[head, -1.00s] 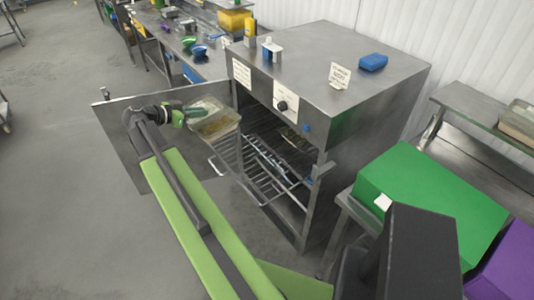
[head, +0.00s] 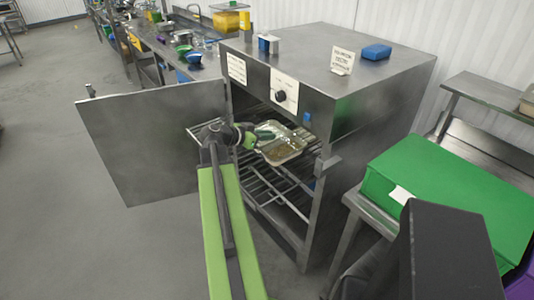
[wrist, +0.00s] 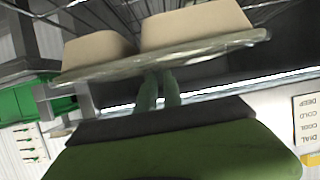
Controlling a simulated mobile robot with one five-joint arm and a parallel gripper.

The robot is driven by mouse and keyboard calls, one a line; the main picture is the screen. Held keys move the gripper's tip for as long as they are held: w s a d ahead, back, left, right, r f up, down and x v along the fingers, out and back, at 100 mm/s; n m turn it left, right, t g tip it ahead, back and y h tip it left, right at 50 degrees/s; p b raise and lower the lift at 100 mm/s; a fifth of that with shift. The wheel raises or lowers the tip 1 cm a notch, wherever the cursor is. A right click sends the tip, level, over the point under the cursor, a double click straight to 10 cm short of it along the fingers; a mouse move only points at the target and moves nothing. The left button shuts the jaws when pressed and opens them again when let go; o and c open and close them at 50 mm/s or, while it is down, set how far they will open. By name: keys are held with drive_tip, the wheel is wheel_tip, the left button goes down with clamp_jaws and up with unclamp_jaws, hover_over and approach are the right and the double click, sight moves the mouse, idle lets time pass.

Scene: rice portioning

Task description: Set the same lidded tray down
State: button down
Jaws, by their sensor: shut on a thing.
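My gripper (head: 254,138) is shut on the near edge of the lidded tray (head: 284,152) and holds it at the mouth of the open steel cabinet (head: 325,140). The tray looks shallow and pale, with brownish contents under its clear lid. In the wrist view my green fingers (wrist: 158,88) pinch the tray's clear rim (wrist: 170,55). Two beige compartments (wrist: 195,25) of the tray show there beyond the rim. The tray is over a wire rack (head: 270,185); I cannot tell whether it touches it.
The cabinet door (head: 140,145) stands wide open at the left. More wire shelves lie inside below. A blue block (head: 376,52) and a small sign (head: 342,60) sit on the cabinet top. A green box (head: 450,205) stands at the right.

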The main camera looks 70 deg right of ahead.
drive_tip(key=shift+f+b, duration=2.6)
drive_tip(key=shift+f, duration=0.85)
drive_tip(key=c, duration=1.5)
unclamp_jaws()
drive_tip(key=shift+r, duration=0.1)
drive_tip(key=shift+r+p, duration=0.2)
drive_tip(key=shift+p, duration=0.1)
drive_tip(key=p+v, duration=0.4)
drive_tip(key=v, duration=0.8)
drive_tip(key=shift+f, duration=0.15)
